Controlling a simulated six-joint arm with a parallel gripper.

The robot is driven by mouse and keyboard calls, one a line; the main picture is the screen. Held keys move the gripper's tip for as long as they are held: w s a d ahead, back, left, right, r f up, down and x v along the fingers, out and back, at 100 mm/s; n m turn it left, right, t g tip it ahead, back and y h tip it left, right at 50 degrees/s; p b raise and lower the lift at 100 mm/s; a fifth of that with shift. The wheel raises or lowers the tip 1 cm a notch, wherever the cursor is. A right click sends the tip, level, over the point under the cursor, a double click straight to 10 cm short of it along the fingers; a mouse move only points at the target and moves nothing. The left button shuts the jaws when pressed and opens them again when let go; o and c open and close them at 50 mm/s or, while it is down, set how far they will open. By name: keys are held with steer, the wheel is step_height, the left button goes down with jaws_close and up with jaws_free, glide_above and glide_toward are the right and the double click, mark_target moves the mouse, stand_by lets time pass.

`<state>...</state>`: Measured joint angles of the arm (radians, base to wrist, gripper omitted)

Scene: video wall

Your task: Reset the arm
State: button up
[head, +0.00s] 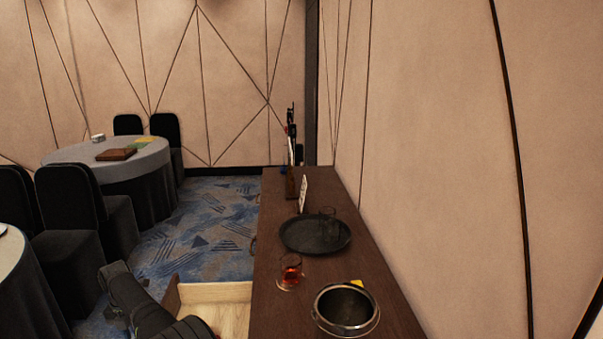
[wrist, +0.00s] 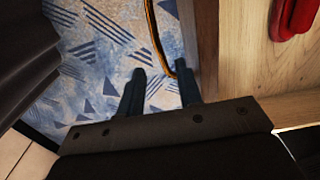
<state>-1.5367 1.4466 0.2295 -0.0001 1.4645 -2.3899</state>
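My gripper (wrist: 161,72) shows in the wrist view with its two dark fingers apart. My dark arm shows at the bottom left of the head view, just left of the same open drawer (head: 215,292). The fingertips cannot be made out in the head view. A red object (wrist: 293,18) lies in the drawer at the top right of the wrist view.
The dark wood counter (head: 275,215) carries a black round tray (head: 315,236), a glass with red liquid (head: 290,271) and a metal pot (head: 345,311). A curved orange-edged strip (wrist: 156,35) passes near my fingertips. Chairs (head: 75,215) and tables stand at left; open carpet lies between.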

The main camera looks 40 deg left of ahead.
step_height(320, 180, down, 5)
steer(key=shift+r, duration=0.2)
stand_by(0.3)
step_height(320, 180, up, 18)
steer(key=shift+f, duration=0.25)
stand_by(0.4)
steer(key=shift+f, duration=8.75)
steer(key=shift+w+d, duration=0.1)
steer(key=shift+w, duration=0.05)
steer(key=shift+r, duration=0.15)
